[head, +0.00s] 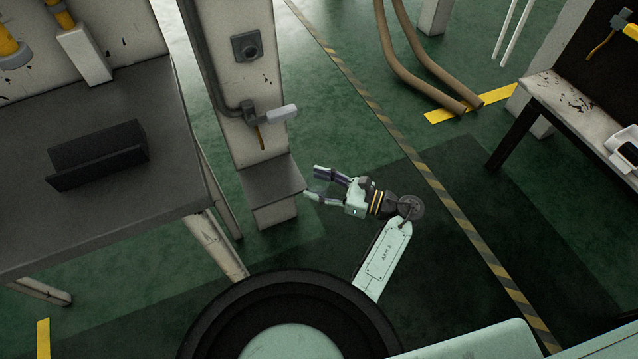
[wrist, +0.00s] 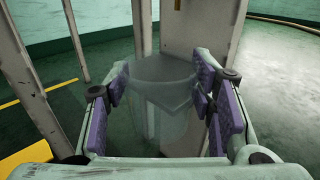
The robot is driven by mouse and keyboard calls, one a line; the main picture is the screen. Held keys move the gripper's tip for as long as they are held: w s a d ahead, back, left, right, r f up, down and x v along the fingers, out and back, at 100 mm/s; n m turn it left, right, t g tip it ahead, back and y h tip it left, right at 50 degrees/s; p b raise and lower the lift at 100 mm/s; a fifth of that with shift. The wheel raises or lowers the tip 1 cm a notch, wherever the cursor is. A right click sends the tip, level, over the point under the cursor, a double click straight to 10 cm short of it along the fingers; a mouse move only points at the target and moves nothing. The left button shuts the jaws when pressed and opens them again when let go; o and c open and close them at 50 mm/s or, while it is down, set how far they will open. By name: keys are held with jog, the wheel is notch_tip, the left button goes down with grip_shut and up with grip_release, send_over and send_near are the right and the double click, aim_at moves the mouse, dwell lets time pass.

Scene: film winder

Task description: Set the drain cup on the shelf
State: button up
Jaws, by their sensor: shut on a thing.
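The drain cup (wrist: 163,72) is a clear, see-through round cup, upright between the purple-padded fingers in the wrist view. My gripper (wrist: 161,98) is shut on its sides. In the head view my gripper (head: 313,182) is just right of the shelf, and the clear cup hardly shows there. The shelf (head: 268,182) is a small grey ledge on the front of a worn white pillar, below a tap. In the wrist view the pillar and part of the ledge show through and behind the cup. I cannot tell the height gap between cup and shelf.
The tap (head: 275,117) with its pale lever sticks out from the pillar (head: 240,80) above the shelf. A grey table (head: 90,210) with a dark open holder (head: 98,155) stands left. A bench (head: 570,105) stands right. Green floor between is clear.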

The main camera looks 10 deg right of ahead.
aim_at(308, 181)
jog(key=p+x, duration=0.2)
jog(key=x, duration=0.3)
jog(key=shift+w+a+r, duration=0.1)
jog(key=shift+w+a, duration=0.05)
jog(key=shift+a, duration=0.15)
jog(key=shift+p+x, duration=1)
jog(key=shift+x, duration=3.05)
jog(key=shift+d+f+g+b, duration=0.1)
jog(key=shift+f+g+b, duration=0.3)
jog(key=shift+b, duration=0.5)
jog(key=shift+f+b, duration=0.45)
jog(key=shift+b, duration=0.15)
jog(key=o, duration=1.2)
jog(key=shift+o, duration=0.3)
jog(key=o, duration=0.5)
